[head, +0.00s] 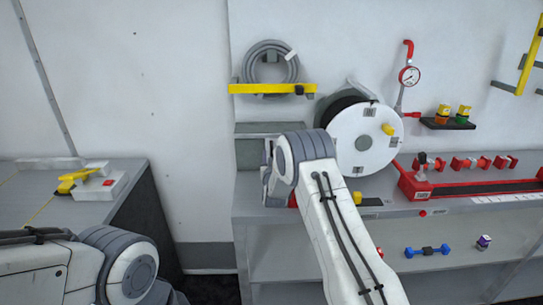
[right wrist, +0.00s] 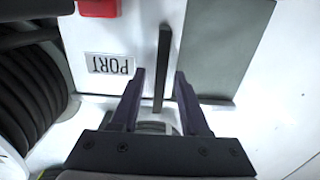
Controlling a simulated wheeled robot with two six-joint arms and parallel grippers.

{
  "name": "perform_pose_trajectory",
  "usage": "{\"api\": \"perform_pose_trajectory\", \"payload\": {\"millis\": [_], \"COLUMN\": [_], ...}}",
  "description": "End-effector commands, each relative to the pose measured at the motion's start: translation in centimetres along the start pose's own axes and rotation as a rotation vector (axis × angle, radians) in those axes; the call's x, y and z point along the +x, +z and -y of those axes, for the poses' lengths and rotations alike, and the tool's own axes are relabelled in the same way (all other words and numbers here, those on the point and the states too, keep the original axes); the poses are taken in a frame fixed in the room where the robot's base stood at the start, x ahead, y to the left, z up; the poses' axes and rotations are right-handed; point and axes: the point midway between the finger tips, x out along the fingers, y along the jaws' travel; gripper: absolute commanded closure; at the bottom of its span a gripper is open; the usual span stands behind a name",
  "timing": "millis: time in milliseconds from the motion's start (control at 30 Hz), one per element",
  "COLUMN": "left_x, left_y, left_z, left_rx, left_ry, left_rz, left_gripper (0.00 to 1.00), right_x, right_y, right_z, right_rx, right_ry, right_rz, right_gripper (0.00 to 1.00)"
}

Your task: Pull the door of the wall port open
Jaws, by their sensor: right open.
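The wall port (head: 270,128) is a grey-green box on the wall above the bench, partly hidden behind my right arm in the head view. In the right wrist view a white face carries an upside-down PORT label (right wrist: 110,64), next to a grey-green panel (right wrist: 225,45). A dark upright bar, apparently the door handle (right wrist: 165,45), stands between the fingertips of my right gripper (right wrist: 160,73). The gripper is open, one finger on each side of the bar; contact cannot be told. The door looks shut. My left gripper is out of view; only its arm shows at lower left.
A white hose reel (head: 350,150) stands close to the right of the port. A coiled grey hose hangs on a yellow bracket (head: 272,89) above it. A red part (right wrist: 98,8) sits near the label. A side table (head: 120,190) stands at left.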

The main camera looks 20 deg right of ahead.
Motion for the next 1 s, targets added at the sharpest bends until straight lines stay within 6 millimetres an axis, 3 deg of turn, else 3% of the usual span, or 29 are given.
{"api": "perform_pose_trajectory", "payload": {"millis": [100,200,233,1000], "left_x": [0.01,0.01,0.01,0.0], "left_y": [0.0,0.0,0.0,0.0], "left_z": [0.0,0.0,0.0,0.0], "left_rx": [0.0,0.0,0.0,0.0], "left_ry": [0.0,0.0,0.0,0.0], "left_rz": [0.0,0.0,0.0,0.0], "left_gripper": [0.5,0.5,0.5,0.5], "right_x": [-0.01,-0.02,-0.02,-0.04], "right_y": [0.0,-0.01,-0.02,-0.05], "right_z": [-0.01,0.0,0.0,0.04], "right_rx": [0.0,0.0,0.0,0.001], "right_ry": [0.0,0.0,0.0,-0.001], "right_rz": [0.0,0.0,0.0,0.0], "right_gripper": [0.59,0.97,1.0,1.0]}}
